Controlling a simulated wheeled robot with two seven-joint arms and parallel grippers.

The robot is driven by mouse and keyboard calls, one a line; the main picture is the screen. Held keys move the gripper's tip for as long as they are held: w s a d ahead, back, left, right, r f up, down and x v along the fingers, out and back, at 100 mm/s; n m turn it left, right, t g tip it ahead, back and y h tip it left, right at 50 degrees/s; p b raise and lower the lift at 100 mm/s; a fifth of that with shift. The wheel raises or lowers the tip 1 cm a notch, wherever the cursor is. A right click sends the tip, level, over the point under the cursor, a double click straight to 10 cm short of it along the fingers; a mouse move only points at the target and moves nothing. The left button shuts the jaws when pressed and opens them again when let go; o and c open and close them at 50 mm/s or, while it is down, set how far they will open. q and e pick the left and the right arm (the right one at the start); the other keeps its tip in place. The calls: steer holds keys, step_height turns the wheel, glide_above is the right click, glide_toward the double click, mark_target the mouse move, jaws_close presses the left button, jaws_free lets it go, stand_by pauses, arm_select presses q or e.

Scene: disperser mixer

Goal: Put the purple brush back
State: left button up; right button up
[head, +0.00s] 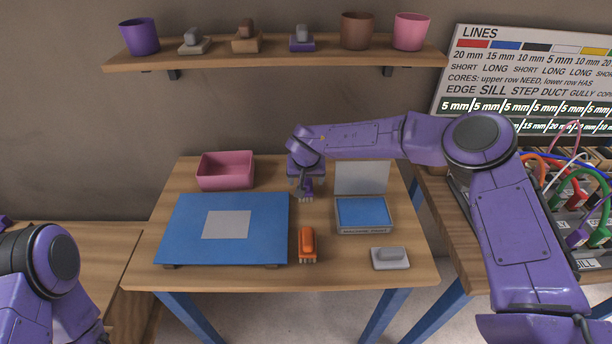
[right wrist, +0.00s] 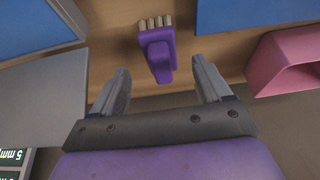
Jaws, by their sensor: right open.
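The purple brush (head: 309,187) is at the back middle of the table, partly hidden by my right gripper in the head view. In the right wrist view the purple brush (right wrist: 157,50) shows pale bristles at one end and a narrow handle pointing toward my gripper. My right gripper (head: 303,184) is open over it. The handle end lies roughly between the two fingertips, with a gap on both sides. I cannot tell whether the brush is held clear of the tabletop. My left arm shows at the lower left, but its gripper is out of view.
A purple cup (head: 140,37), brown cup (head: 357,31) and pink cup (head: 411,32) stand on the wall shelf (head: 270,58) among small blocks. On the table are a pink bin (head: 226,171), blue board (head: 184,228), orange brush (head: 307,243), open blue pad (head: 362,213) and grey block (head: 390,258).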

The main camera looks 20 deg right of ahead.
steer(key=v, duration=0.6)
steer(key=shift+b, duration=0.45)
